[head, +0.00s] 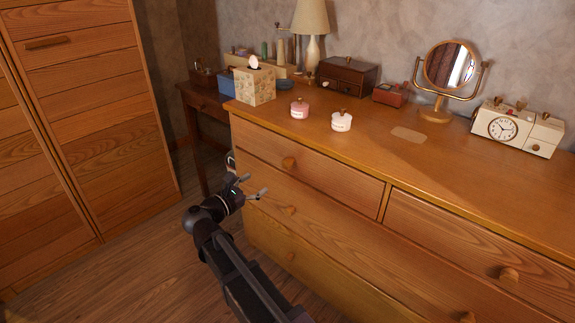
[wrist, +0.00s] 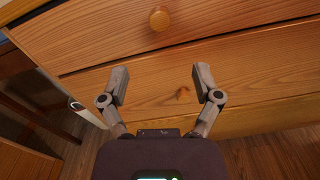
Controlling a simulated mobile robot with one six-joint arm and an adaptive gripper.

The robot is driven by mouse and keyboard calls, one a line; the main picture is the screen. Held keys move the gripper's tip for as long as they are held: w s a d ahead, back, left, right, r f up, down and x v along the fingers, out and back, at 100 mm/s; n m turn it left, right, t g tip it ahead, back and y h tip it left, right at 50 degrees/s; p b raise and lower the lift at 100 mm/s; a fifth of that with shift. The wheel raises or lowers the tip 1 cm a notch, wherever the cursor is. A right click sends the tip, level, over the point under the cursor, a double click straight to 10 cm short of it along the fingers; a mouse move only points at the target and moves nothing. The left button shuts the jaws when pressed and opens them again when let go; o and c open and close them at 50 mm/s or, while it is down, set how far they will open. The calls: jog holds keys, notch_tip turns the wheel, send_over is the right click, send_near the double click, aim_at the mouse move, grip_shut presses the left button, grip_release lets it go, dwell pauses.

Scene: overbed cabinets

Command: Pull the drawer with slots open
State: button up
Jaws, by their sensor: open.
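A wooden dresser (head: 330,215) has several closed drawers with round wooden knobs. The upper left drawer (head: 335,185) has its knob (head: 289,162), and a wide drawer below has another knob (head: 289,210). All fronts look plain; I see no slots on them, and their insides are hidden. My gripper (head: 256,186) is open and empty in front of the dresser's left part. In the wrist view my gripper (wrist: 161,75) has its fingers spread and apart from a round knob (wrist: 159,19), which shows beyond the fingertips near the top edge.
On the dresser top stand a tissue box (head: 255,84), a pink jar (head: 299,108), a white jar (head: 341,121), a dark wooden box (head: 347,76), a round mirror (head: 449,66) and a cream clock box (head: 517,128). A tall wardrobe (head: 90,110) stands left. Floor between is clear.

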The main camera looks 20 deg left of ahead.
aim_at(286, 166)
jog(key=x, duration=1.3)
jog(key=shift+w, duration=0.2)
grip_shut()
jog(key=shift+d, duration=0.45)
jog(key=shift+a, duration=0.2)
jog(key=shift+s, duration=0.1)
